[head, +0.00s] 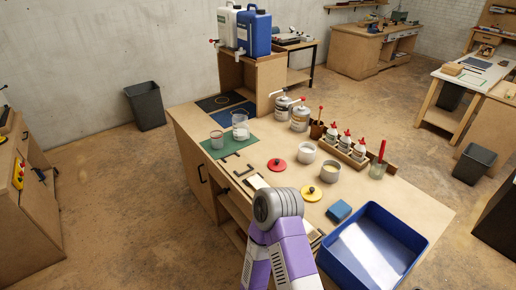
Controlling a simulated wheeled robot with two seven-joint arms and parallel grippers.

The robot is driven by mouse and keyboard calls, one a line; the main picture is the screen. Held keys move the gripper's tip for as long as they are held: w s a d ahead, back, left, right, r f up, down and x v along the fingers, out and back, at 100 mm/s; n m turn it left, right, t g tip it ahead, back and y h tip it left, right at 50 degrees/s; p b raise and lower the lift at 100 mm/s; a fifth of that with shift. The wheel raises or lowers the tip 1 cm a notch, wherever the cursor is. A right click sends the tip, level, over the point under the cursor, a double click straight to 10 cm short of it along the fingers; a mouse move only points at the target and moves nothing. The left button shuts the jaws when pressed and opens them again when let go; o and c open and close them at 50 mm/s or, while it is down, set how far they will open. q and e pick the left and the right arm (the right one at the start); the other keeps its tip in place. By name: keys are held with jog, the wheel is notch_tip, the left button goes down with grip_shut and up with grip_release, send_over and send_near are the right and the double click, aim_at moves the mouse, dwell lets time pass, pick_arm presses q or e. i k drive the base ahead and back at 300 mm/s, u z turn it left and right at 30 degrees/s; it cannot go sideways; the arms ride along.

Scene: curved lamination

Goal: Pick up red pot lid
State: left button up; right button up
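The red pot lid (277,165) lies flat on the wooden workbench (222,176). It is a round red disc with a small dark knob on top. A yellow lid (311,193) of the same kind lies nearer, to its right. One of my purple and grey arms rises from the bottom middle, with its rounded grey joint in front of the bench below the red lid. No gripper fingers show, so neither gripper can be seen at the lid.
Close to the red lid stand white open pots (306,152) and (330,171). Metal cans (300,120) stand behind, beside a rack of red-capped bottles (345,146). A blue tray (340,269), blue block (339,211) and green mat (238,141) also occupy the bench.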

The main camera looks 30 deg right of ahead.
aim_at(275, 166)
jog(key=i, duration=2.1)
jog(key=z, duration=1.05)
